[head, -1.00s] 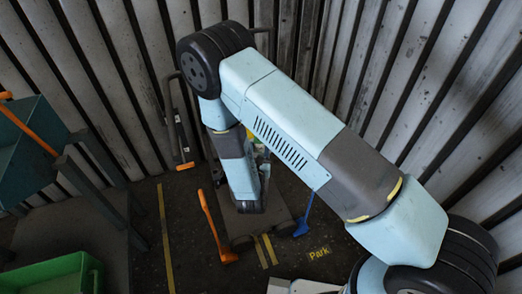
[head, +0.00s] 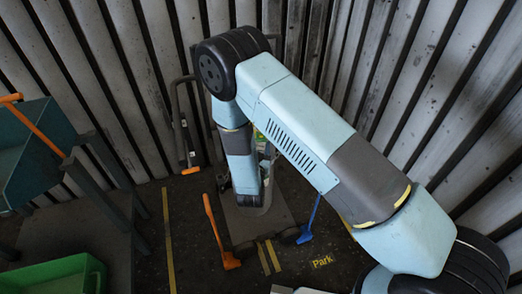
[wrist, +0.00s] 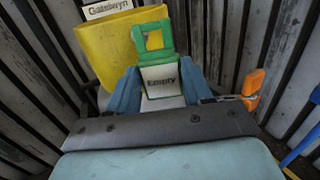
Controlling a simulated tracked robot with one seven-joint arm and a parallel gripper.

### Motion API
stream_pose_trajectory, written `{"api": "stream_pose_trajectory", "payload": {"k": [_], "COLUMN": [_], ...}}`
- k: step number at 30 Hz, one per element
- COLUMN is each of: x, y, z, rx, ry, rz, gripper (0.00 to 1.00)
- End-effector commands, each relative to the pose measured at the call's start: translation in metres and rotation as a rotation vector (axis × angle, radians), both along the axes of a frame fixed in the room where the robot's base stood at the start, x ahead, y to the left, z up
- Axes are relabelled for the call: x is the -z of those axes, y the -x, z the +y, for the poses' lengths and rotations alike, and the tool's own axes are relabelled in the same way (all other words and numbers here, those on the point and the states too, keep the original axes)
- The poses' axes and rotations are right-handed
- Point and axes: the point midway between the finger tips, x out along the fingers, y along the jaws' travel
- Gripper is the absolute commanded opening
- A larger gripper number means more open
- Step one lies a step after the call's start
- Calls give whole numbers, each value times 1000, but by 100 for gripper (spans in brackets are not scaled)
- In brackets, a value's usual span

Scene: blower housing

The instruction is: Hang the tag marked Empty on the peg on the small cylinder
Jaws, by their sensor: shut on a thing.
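In the wrist view the tag marked Empty (wrist: 163,84) is a white plate in a green frame with an open green loop at its top. My gripper (wrist: 160,92) is shut on it, one blue finger at each side. The tag stands in front of a yellow body (wrist: 100,50) with a white nameplate (wrist: 107,8) on top. I cannot tell whether this yellow body is the small cylinder. No peg can be made out clearly.
An orange part (wrist: 253,85) is right of my gripper in the wrist view. In the head view a grey wheeled base (head: 255,222) stands below my arm, between an orange-handled tool (head: 216,230) and a blue one (head: 310,220). A green crate (head: 50,276) is at lower left. Ribbed walls enclose the back.

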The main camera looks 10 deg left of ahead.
Motion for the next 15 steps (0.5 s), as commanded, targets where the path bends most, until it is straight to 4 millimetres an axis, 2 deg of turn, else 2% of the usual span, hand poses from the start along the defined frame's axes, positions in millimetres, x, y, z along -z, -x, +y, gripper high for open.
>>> {"api": "stream_pose_trajectory", "payload": {"k": [15], "x": [3], "y": [-21], "z": [12], "rx": [0], "ry": [0], "rz": [0], "gripper": [21]}}
